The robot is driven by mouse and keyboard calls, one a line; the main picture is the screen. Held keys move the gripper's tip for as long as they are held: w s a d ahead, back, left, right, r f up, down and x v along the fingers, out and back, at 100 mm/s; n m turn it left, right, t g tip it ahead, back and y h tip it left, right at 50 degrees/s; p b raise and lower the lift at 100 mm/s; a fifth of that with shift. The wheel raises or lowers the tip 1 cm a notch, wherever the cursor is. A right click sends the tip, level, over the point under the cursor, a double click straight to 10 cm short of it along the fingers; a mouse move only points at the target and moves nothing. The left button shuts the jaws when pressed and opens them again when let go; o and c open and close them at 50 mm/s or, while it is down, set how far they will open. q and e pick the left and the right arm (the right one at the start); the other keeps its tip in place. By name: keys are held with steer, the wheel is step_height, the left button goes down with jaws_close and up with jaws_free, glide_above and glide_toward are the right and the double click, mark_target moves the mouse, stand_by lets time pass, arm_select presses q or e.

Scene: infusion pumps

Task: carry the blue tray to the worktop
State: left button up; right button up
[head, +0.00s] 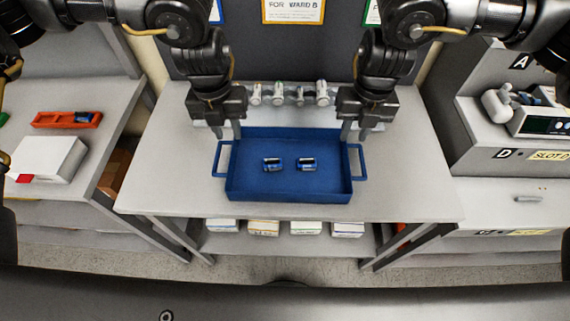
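The blue tray (290,190) rests on the middle of the light grey worktop (410,180), near its front edge. It looks level. Two small blue-and-dark cylinders, like batteries, lie inside it, one left (272,164) and one right (306,164). A loop handle sticks out on each side. My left gripper (229,133) points down at the far end of the left handle (220,160). My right gripper (355,134) points down at the far end of the right handle (361,162). Both show a gap between their fingers. I cannot tell whether the fingers touch the tray.
A rack with several small valves (290,94) stands behind the tray. A left side table bears a red-orange holder (67,119) and a white box (47,158). A grey stepped unit with devices (545,123) stands at right. White boxes (263,227) lie on the shelf below.

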mark_target(348, 160)
arm_select(q)
steer(key=shift+s+a+r, duration=0.1)
steer(key=shift+a+r, duration=0.05)
steer(key=shift+a, duration=0.35)
arm_select(e)
steer(key=shift+s+d+f, duration=0.1)
steer(key=shift+d+f, duration=0.05)
steer(key=shift+d, duration=0.35)
steer(key=shift+f, duration=0.1)
